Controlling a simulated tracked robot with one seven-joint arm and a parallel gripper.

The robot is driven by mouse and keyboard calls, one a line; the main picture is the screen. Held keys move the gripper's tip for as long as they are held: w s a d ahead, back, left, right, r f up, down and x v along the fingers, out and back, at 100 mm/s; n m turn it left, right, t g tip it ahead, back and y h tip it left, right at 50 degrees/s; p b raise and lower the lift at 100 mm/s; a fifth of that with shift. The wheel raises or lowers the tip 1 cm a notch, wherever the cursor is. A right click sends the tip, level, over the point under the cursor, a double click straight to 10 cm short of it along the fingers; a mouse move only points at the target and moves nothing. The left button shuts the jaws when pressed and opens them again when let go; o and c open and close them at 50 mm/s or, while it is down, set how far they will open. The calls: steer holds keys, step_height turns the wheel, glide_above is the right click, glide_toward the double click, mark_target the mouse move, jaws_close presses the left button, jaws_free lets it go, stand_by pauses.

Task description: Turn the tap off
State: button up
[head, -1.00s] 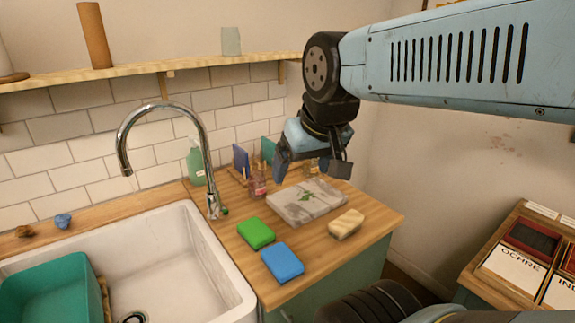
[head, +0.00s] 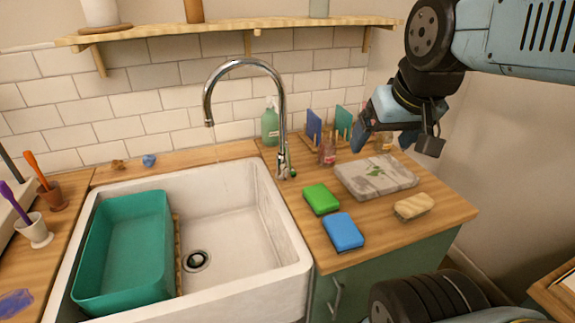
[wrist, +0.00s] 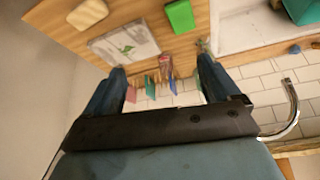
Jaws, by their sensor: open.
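The chrome tap (head: 283,120) arches over the right back of the white sink (head: 270,225). A small green-tipped lever (head: 292,172) sits at its base, on the right side. I cannot clearly tell whether water runs from the spout. My gripper (head: 396,143) is open and empty above the back right of the counter, well to the right of the tap and apart from it. In the wrist view my gripper's two fingers (wrist: 160,85) are wide apart. The tap's spout (wrist: 292,108) shows at the right there, and its base (wrist: 203,46) lies beyond the right finger.
A stone slab (head: 375,178), green sponge (head: 321,198), blue sponge (head: 343,231) and tan block (head: 413,206) lie on the counter. A teal tub (head: 125,250) sits in the sink.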

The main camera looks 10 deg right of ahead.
steer(key=shift+w+a+r, duration=0.1)
steer(key=shift+w, duration=0.05)
steer(key=shift+c, duration=1.4)
steer(key=w+a+n+g, duration=0.1)
steer(key=w+a, duration=0.2)
steer(key=w+a+g+h, duration=0.1)
steer(key=w+a, duration=0.1)
steer(key=w, duration=0.1)
steer(key=w+a+n+g, duration=0.1)
steer(key=w+a, duration=0.2)
steer(key=shift+w+a+r+n+h, duration=0.25)
steer(key=shift+w+a+n+h, duration=0.05)
steer(key=shift+w, duration=0.05)
steer(key=c, duration=1.4)
steer(key=w+a+f+n+h, duration=0.1)
steer(key=w+a+f, duration=0.1)
steer(key=a, duration=0.5)
steer(key=w+a+f+n+h, duration=0.1)
steer(key=w+a, duration=0.3)
steer(key=a, duration=0.3)
steer(key=shift+w+a+f+n+g+h, duration=0.25)
steer(key=shift+w+f+n+g+h, duration=0.05)
steer(key=shift+w+f+g+h, duration=0.1)
glide_above(288, 160)
steer(key=a, duration=0.3)
step_height(288, 160, down, 9)
steer(key=shift+s, duration=0.4)
